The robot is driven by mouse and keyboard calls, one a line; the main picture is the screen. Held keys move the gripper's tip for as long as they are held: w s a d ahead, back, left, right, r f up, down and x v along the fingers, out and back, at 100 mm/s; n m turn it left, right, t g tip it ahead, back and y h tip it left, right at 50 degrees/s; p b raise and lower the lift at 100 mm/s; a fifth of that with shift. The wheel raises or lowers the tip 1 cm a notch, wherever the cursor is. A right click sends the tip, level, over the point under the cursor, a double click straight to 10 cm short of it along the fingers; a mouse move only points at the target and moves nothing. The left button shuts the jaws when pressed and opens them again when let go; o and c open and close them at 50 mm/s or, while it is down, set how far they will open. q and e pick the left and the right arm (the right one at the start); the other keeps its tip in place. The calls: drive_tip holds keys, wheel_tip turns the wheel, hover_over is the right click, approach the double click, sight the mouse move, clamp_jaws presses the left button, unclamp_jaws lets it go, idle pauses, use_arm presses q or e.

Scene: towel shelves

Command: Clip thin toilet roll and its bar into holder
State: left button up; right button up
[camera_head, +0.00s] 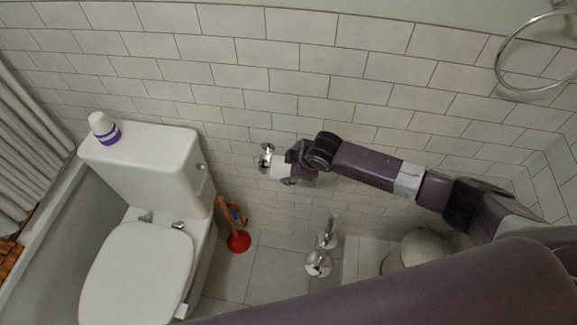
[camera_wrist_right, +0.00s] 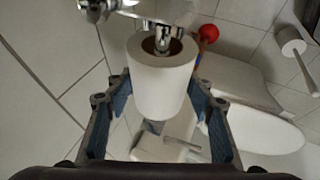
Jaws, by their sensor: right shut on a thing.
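The white toilet roll (camera_head: 278,170) is at the tiled wall in the head view, between my right gripper (camera_head: 290,168) and the chrome holder (camera_head: 267,152). In the right wrist view the roll (camera_wrist_right: 158,92) sits between the blue-padded fingers of my right gripper (camera_wrist_right: 161,92), which is shut on it. A chrome bar end (camera_wrist_right: 163,38) shows in the roll's core. The chrome holder (camera_wrist_right: 122,6) is at the top edge, close to this bar end. I cannot tell whether bar and holder touch. The bar's other end is hidden. My left gripper is not in view.
A white toilet (camera_head: 140,265) stands at left with a purple-and-white bottle (camera_head: 103,128) on its tank. A red plunger (camera_head: 238,242), a chrome stand (camera_head: 318,263) and a rounded bin (camera_head: 420,250) are on the floor. A towel ring (camera_head: 498,68) hangs upper right.

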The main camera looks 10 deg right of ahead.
drive_tip(key=shift+f, duration=0.5)
idle(0.7)
drive_tip(key=o, duration=1.3)
drive_tip(key=shift+c, duration=0.2)
drive_tip(key=v, duration=1.2)
